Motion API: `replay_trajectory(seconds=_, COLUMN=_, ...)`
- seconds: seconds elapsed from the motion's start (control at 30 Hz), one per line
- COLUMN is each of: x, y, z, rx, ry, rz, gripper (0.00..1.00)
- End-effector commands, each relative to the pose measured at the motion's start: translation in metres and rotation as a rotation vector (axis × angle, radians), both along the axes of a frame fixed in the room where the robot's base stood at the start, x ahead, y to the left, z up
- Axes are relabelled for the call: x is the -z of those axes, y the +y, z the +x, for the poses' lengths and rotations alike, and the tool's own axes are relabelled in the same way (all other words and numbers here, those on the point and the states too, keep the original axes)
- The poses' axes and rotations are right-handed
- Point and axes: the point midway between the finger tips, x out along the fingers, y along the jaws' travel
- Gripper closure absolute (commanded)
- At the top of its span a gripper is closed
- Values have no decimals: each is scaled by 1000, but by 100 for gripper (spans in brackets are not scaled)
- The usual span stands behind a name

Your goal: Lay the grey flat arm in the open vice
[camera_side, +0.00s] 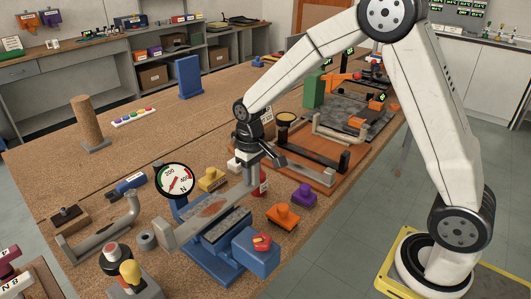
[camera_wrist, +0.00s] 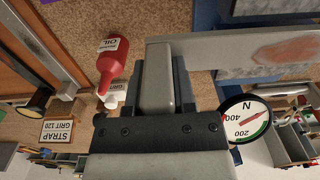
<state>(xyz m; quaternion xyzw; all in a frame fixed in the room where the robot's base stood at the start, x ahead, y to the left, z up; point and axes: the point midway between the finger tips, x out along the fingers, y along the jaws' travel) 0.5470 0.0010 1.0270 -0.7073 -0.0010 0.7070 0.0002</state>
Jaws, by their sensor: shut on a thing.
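The grey flat arm (camera_side: 212,214) has a reddish-brown patch and an upright end piece. My gripper (camera_side: 251,163) is shut on that upright end. The arm's long bar slants down-left over the blue vice (camera_side: 207,263) in the side view. I cannot tell whether it touches the vice. The vice has dark grey jaw faces, partly hidden by the bar. In the wrist view my gripper (camera_wrist: 159,92) holds the end of the grey arm (camera_wrist: 225,48), with the bar running right. Part of the blue vice (camera_wrist: 206,90) shows behind it.
A round dial gauge (camera_side: 175,180) stands close behind the vice. Another grey armrest (camera_side: 105,232) lies left.

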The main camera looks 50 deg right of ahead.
Motion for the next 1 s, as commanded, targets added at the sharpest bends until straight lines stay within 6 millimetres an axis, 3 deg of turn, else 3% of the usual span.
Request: replay_trajectory(seconds=1.0, x=4, y=0, z=1, rx=1, ry=-2, rz=1, gripper=100)
